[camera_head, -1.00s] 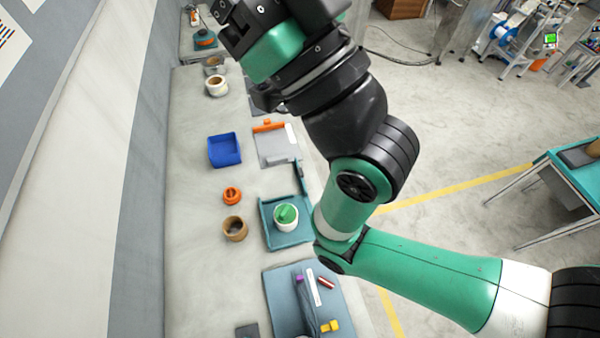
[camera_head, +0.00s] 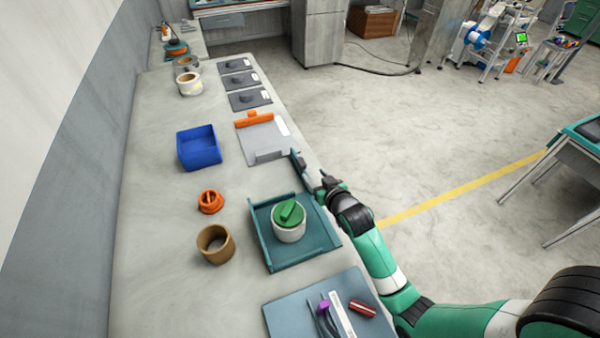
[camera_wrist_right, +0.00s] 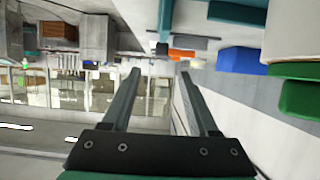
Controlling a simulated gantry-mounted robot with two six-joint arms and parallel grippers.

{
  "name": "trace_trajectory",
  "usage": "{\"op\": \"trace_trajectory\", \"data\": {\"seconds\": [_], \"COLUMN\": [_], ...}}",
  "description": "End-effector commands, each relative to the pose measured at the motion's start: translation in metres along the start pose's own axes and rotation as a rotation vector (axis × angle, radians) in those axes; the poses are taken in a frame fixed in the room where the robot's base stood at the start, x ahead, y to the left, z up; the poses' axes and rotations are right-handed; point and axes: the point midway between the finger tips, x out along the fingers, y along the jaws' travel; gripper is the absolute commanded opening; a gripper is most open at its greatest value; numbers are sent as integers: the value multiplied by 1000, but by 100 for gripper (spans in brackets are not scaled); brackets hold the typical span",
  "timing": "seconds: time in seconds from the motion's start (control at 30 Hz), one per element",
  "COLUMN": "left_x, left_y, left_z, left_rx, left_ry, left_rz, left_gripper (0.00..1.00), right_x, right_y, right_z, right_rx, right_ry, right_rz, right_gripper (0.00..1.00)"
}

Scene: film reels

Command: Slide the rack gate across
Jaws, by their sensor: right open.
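A teal rack (camera_head: 262,238) with raised sides sits on the bench in the head view. It holds a white round container with a green top (camera_head: 290,212). My left gripper is out of view.
A grey plate with an orange bar (camera_head: 253,122) lies beyond the rack. A blue bin (camera_head: 198,148), an orange ring (camera_head: 210,201) and a brown cup (camera_head: 215,244) stand to the left. A blue-grey mat (camera_head: 290,313) with tools lies nearer.

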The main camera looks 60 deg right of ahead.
Motion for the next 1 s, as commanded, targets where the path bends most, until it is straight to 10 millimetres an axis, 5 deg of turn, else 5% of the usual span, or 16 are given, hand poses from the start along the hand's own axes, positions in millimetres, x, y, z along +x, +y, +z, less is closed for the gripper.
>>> {"op": "trace_trajectory", "data": {"seconds": [0.23, 0.63, 1.0], "left_x": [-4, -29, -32], "left_y": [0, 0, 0], "left_z": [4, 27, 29], "left_rx": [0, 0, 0], "left_ry": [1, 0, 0], "left_rz": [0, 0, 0], "left_gripper": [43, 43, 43], "right_x": [18, 101, 115], "right_y": [-1, -1, -1], "right_z": [-2, -1, -4], "right_rx": [1, 0, 0], "right_ry": [3, 3, 3], "right_rz": [-1, -2, -3], "right_gripper": [60, 60, 60]}}
